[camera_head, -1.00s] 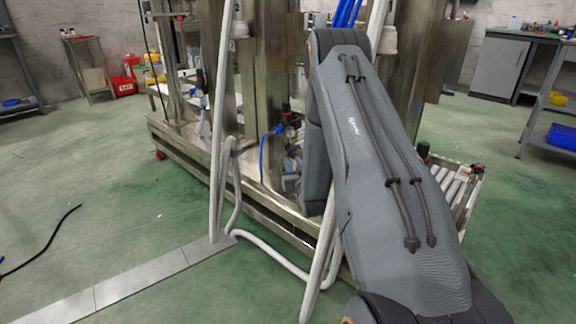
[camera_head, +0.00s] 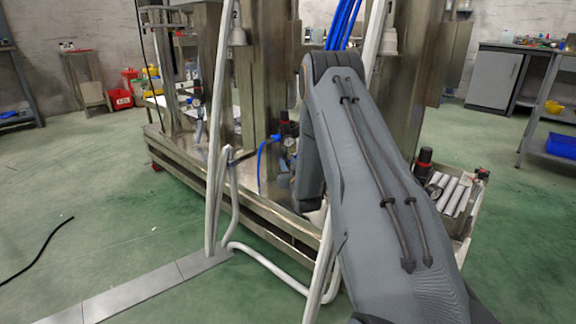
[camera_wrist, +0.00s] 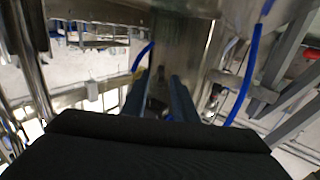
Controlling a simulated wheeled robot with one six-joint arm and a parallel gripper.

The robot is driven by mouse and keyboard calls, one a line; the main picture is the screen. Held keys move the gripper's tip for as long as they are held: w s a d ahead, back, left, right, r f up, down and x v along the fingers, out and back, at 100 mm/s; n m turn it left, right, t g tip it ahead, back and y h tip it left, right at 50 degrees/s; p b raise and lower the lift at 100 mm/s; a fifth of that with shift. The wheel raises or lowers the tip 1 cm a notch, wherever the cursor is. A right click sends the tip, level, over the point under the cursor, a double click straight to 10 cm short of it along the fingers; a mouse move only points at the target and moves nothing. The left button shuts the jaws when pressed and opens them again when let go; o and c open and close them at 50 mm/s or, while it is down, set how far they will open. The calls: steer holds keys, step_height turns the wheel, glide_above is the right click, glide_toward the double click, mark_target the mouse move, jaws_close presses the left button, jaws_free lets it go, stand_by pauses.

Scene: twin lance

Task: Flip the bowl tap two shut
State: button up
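The steel machine (camera_head: 407,85) stands ahead, with a "2" marked on an upright near a white bell-shaped fitting (camera_head: 238,38). I cannot pick out bowl tap two for certain in either view. My gripper is hidden behind my arm in the head view. In the wrist view my gripper (camera_wrist: 159,98) shows two dark blue-grey fingers standing apart. A small dark part of unclear shape lies in line with the gap between them, in front of a steel column (camera_wrist: 178,50). I see no contact with it, and nothing is clearly held.
A blue hose (camera_wrist: 240,90) curves right of the fingers. White pipes (camera_head: 218,170) stand before the machine's low base rail (camera_head: 200,185). A tray of pale rollers (camera_head: 458,195) is at the right. The green floor (camera_head: 90,180) at the left is mostly clear, with a black cable.

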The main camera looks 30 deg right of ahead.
steer(key=shift+c, duration=0.5)
jaws_close()
steer(key=shift+a, duration=0.15)
steer(key=m+h, duration=0.1)
steer(key=a+g+h, duration=0.1)
steer(key=shift+w+m+h+p, duration=0.2)
steer(key=shift+m+h+p, duration=0.15)
steer(key=shift+m+h, duration=0.05)
steer(key=w+a+m+g+h+b, duration=0.1)
steer(key=m+g+h, duration=0.2)
steer(key=w+a+m+g+h+b, duration=0.1)
steer(key=m+g+h+b, duration=0.1)
steer(key=m+g+h, duration=0.1)
steer(key=w+a+m+g+h+b, duration=0.1)
steer(key=m+g+h+b, duration=0.1)
steer(key=m+g+h, duration=0.1)
steer(key=shift+w+f+g+h, duration=0.1)
steer(key=shift+w+g+h, duration=0.15)
steer(key=shift+g, duration=0.35)
steer(key=shift+d, duration=0.1)
